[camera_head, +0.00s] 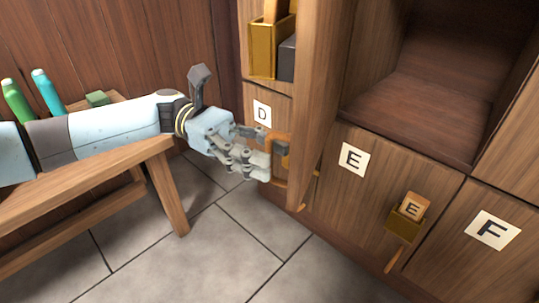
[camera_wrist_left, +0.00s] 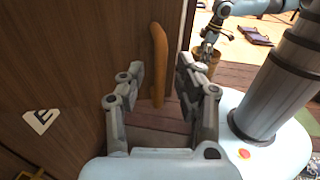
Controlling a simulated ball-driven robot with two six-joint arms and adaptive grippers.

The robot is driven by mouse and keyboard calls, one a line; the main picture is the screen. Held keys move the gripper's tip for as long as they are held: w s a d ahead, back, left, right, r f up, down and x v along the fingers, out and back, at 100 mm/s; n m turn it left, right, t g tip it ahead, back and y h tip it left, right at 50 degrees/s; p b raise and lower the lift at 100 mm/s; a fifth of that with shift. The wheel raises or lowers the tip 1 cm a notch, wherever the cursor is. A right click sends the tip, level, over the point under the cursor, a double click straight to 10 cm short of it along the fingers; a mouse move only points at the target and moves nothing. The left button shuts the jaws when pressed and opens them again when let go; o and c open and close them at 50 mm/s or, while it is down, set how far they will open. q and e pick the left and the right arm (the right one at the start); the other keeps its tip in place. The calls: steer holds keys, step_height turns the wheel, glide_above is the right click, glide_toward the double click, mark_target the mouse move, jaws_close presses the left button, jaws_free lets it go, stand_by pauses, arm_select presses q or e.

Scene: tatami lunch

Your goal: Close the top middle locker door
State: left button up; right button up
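The top middle locker door (camera_head: 322,90) stands open, seen nearly edge-on in the head view, left of its dark empty compartment (camera_head: 425,95). In the left wrist view a brown wooden panel (camera_wrist_left: 80,55), apparently this door, fills the left side. An upright wooden handle (camera_wrist_left: 158,50) is near its free edge. My left gripper (camera_head: 262,155) is left of the door, in front of the D locker. In the wrist view its fingers (camera_wrist_left: 160,88) are apart, with the handle in the gap beyond them; contact is not clear. My right gripper (camera_wrist_left: 207,45) is small in the background.
Lockers marked D (camera_head: 262,113), E (camera_head: 353,159) and F (camera_head: 492,230) are below. A key tag (camera_head: 411,206) hangs at E. The top left compartment holds a gold box (camera_head: 264,50). A wooden bench (camera_head: 85,190) with bottles stands left. Tiled floor (camera_head: 215,260) is clear.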

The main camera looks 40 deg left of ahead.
arm_select(q)
steer(key=shift+w+d, duration=0.1)
steer(key=shift+d, duration=0.45)
steer(key=shift+c, duration=0.2)
jaws_close()
